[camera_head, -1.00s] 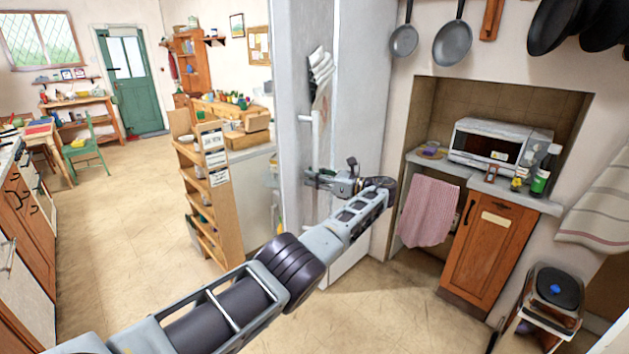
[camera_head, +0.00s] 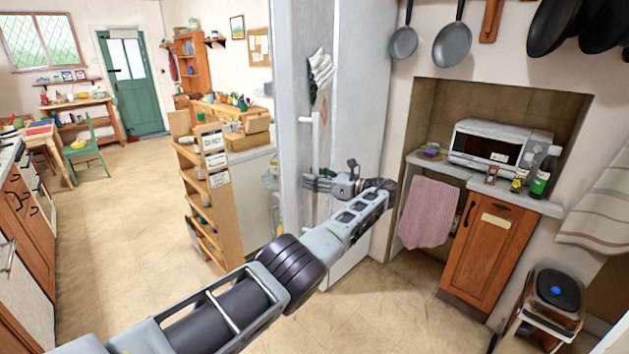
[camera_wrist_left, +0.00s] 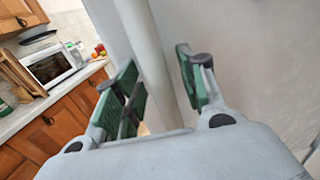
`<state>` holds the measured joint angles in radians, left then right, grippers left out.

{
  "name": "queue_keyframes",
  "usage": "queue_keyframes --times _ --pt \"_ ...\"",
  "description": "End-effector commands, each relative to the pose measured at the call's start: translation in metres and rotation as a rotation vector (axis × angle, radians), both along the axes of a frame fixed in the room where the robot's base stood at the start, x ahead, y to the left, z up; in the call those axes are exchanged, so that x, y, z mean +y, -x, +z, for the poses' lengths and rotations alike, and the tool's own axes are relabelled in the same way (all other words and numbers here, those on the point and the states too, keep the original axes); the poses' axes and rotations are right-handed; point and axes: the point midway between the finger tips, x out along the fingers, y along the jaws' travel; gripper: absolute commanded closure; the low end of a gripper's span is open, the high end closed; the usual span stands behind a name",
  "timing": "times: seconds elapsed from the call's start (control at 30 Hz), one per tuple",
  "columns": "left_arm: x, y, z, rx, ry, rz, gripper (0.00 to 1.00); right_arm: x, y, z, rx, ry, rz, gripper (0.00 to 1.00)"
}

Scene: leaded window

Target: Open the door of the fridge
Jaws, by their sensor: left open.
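The fridge (camera_head: 362,110) is a tall pale grey-white block in the middle of the head view. Its door has a white vertical bar handle (camera_head: 316,148). My left gripper (camera_head: 311,184) is at the lower part of this handle. In the left wrist view the handle (camera_wrist_left: 146,45) runs between the two green-padded fingers of the left gripper (camera_wrist_left: 160,88). The fingers are open, with gaps between pads and bar. The handle's lower end is hidden by the gripper. My right gripper is not in view.
A narrow wooden rack (camera_head: 208,195) stands left of the fridge. A wooden cabinet (camera_head: 485,250) and a microwave (camera_head: 500,145) are to the right, with a pedal bin (camera_head: 553,295) below. The floor (camera_head: 120,230) at left is clear.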

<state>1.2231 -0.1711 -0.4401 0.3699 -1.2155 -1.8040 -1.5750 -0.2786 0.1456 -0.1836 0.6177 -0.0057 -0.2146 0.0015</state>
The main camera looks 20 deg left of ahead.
Motion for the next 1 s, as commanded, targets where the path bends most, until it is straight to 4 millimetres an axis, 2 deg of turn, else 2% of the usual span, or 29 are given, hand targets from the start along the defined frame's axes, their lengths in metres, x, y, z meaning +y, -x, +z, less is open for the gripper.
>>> queue_keyframes --times 0.23,0.47,0.8,1.0 --pt "0.0 0.0 0.008 -0.003 -0.001 0.0 0.59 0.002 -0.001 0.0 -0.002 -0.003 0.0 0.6" --pt "0.001 0.0 0.026 -0.002 -0.001 0.001 0.59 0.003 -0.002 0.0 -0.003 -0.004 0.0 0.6" --pt "0.0 0.0 0.077 -0.002 0.0 0.0 0.59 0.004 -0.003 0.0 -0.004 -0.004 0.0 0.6" --pt "0.0 0.0 0.094 0.0 0.0 0.001 0.59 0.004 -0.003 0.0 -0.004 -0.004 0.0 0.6"
